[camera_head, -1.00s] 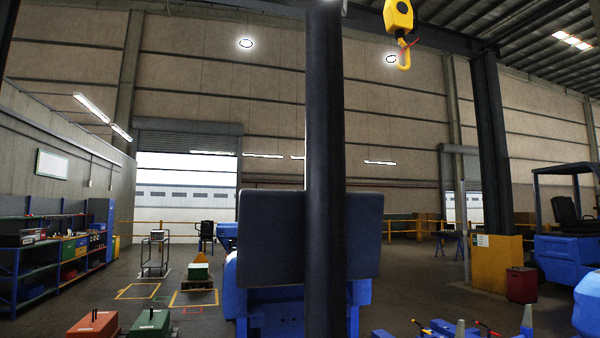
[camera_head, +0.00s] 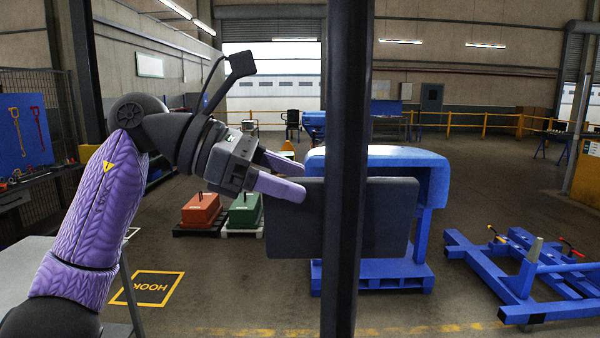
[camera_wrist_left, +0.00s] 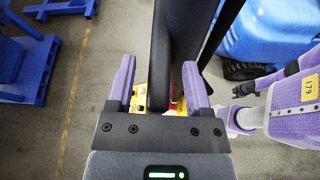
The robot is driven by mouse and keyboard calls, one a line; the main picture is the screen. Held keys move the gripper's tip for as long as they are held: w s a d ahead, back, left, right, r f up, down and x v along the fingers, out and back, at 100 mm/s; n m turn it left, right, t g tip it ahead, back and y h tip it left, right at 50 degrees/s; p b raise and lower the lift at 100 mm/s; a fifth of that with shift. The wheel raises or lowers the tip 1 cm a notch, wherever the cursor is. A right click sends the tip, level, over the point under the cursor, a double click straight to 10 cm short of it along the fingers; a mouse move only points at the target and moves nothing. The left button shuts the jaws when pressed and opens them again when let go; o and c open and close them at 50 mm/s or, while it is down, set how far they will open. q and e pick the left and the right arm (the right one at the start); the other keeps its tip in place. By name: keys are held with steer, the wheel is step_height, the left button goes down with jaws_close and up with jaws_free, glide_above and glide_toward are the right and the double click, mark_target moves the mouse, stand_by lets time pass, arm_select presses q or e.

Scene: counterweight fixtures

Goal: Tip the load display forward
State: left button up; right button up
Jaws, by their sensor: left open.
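The load display appears to be the dark flat panel (camera_head: 390,225) behind a dark upright post (camera_head: 345,120) in the head view. My left gripper (camera_head: 292,176) reaches in from the left, its purple fingers at the panel's upper left edge. In the left wrist view the open left gripper (camera_wrist_left: 160,85) has one finger on each side of the dark panel (camera_wrist_left: 160,50). I cannot tell whether either finger touches it. The panel's front face is not clearly seen.
Behind the panel stands a blue machine (camera_head: 430,175). A blue floor frame (camera_head: 520,280) lies at right. A red box (camera_head: 201,212) and a green box (camera_head: 244,211) stand at left behind my arm. A grey table (camera_head: 30,265) is at near left.

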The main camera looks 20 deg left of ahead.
arm_select(q)
steer(key=shift+x, duration=0.8)
jaws_close()
steer(key=shift+r+p, duration=0.15)
steer(key=shift+p, duration=0.2)
steer(key=n+p, duration=0.1)
steer(key=p, duration=0.1)
steer(key=w+n+g+p, duration=0.1)
steer(key=p, duration=0.2)
steer(key=shift+w+a+r+n+g, duration=0.1)
steer(key=shift+w+a+n+g, duration=0.2)
steer(key=shift+w+f+h, duration=0.15)
steer(key=shift+f+h, duration=0.05)
steer(key=shift+h, duration=0.1)
steer(key=shift+f+n, duration=0.15)
steer(key=shift+n, duration=0.15)
arm_select(e)
step_height(320, 180, up, 6)
steer(key=shift+d, duration=0.35)
arm_select(q)
jaws_free()
steer(key=shift+f, duration=0.1)
arm_select(e)
steer(key=shift+a, duration=0.1)
